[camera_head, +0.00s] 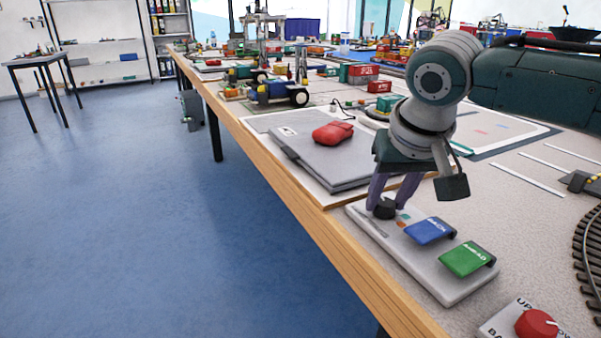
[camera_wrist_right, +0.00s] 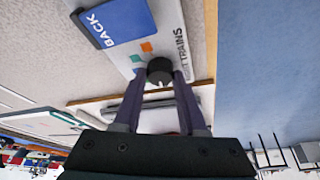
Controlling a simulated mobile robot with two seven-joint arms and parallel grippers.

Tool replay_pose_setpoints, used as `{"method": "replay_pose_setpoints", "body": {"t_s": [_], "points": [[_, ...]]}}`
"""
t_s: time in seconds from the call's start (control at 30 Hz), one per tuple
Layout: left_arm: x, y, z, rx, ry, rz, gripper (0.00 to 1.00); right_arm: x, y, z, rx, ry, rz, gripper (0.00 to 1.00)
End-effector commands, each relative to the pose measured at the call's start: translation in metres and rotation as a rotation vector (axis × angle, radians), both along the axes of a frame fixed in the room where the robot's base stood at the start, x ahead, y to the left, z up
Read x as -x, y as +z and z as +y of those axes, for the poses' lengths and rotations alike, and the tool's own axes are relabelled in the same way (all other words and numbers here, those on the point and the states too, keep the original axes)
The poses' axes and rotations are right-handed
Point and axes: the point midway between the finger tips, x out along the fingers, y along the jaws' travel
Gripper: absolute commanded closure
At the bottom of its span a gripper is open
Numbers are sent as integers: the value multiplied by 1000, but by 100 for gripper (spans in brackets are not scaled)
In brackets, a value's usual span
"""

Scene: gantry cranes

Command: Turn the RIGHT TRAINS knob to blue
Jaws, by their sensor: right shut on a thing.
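The RIGHT TRAINS knob (camera_head: 385,210) is a small black knob at the far end of a light grey control panel (camera_head: 452,291). In the right wrist view the knob (camera_wrist_right: 160,69) shows a thin white mark on its side toward my gripper. The panel's partly covered lettering reads "TRAINS". My left gripper is in neither view.
A blue BACK lever (camera_head: 430,230) and a green AHEAD lever (camera_head: 467,258) share the panel. A red knob (camera_head: 536,325) is on another box nearer me. A grey laptop-like case (camera_head: 335,160) with a red object (camera_head: 333,132) lies behind. The table edge runs close on the left.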

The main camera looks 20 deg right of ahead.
Motion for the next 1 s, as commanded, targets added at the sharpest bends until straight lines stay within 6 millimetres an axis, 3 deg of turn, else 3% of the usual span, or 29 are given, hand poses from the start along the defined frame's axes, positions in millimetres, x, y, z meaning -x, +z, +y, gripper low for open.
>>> {"method": "replay_pose_setpoints", "body": {"t_s": [0.27,0.53,0.77,1.0], "points": [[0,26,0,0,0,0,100,1,4,2,-2,-119,6,100],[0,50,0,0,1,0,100,0,3,4,-3,-352,6,100],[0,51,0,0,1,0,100,-2,-1,5,-3,-571,4,100],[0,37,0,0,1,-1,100,-3,-5,5,-2,-799,5,100]]}}
